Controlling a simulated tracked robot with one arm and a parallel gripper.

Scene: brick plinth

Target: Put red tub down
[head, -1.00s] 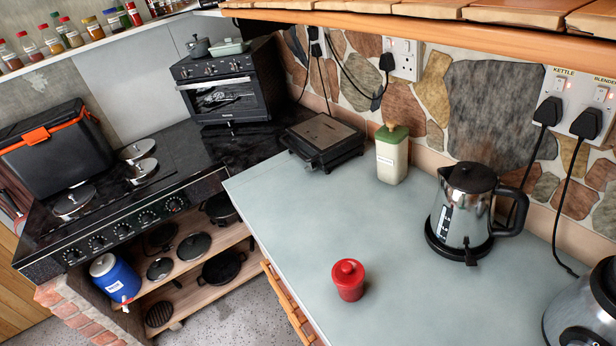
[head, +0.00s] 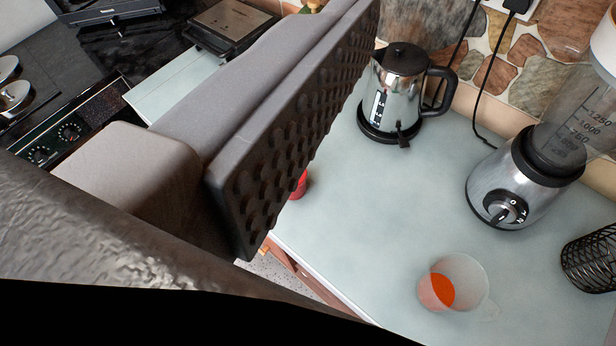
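The red tub (head: 300,186) stands on the pale counter (head: 375,215), left of and nearer than the kettle. Only a sliver of it shows; the rest is hidden behind a finger of my gripper. That finger of my gripper (head: 290,130) is large, grey and close to the camera, with a dark studded pad. The pad's studded face is bare, with nothing against it. The other finger is not seen. The finger overlaps the tub in the picture, and I cannot tell how far apart they are.
A steel kettle (head: 402,88) stands at the back of the counter. A blender (head: 510,185) is to its right. A clear cup with orange contents (head: 440,288) is in front. A black wire basket (head: 592,262) is at the right edge. The middle of the counter is clear.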

